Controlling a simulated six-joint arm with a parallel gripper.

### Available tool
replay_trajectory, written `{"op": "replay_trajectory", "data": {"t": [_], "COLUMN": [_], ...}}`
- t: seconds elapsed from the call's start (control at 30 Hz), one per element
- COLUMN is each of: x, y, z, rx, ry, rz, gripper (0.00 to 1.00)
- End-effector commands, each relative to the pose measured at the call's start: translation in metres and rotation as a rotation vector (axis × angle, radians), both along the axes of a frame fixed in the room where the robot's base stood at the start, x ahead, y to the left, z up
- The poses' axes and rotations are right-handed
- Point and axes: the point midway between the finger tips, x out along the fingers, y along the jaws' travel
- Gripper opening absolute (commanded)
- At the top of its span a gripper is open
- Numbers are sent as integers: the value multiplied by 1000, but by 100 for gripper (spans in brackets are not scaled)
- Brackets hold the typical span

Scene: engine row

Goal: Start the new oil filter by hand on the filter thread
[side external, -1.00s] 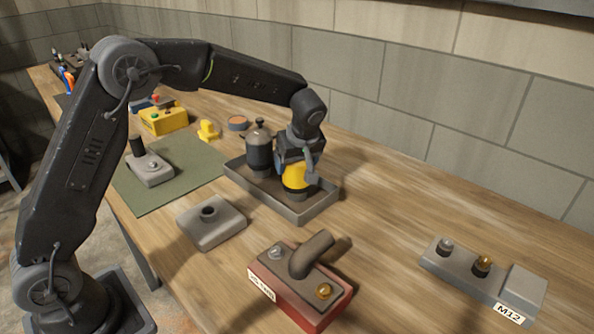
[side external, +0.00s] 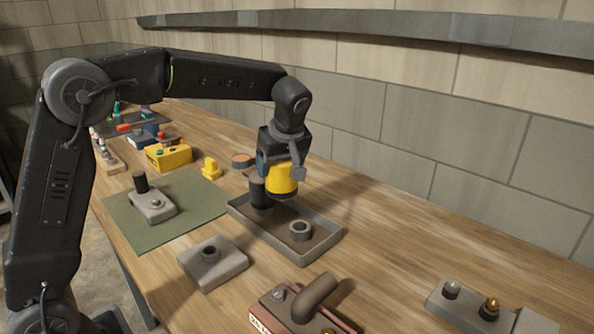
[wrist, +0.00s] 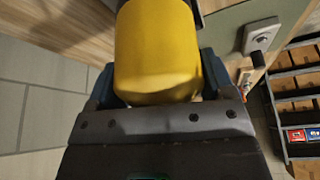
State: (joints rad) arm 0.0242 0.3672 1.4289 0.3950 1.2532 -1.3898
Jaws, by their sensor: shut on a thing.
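The yellow oil filter (side external: 281,180) is held upright in my gripper (side external: 283,163), above the shallow grey tray (side external: 325,247). The filter also fills the middle of the wrist view (wrist: 158,50), between the jaws (wrist: 158,90). A small grey ring-shaped seat (side external: 300,230) is bare in the tray. A grey block (side external: 228,263) with a short dark stub (side external: 209,251) stands left of the tray; I cannot tell whether this stub is the filter thread.
A green mat (side external: 185,228) carries a grey block with a black knob (side external: 153,206). Yellow parts (side external: 168,156) and a round tin (side external: 242,160) are farther back. A red-and-grey unit with a bent pipe (side external: 317,298) is in front. Bare bench lies right of the tray.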

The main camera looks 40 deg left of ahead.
Motion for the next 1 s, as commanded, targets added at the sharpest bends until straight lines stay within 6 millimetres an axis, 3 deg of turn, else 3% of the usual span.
{"op": "replay_trajectory", "data": {"t": [0.3,0.5,0.7,1.0], "x": [-112,-159,-174,-174], "y": [39,48,50,50], "z": [-4,-14,-19,-19], "rx": [-1,0,0,0], "ry": [-3,-3,-2,-2], "rz": [204,285,312,312], "gripper": [40,40,40,40]}}
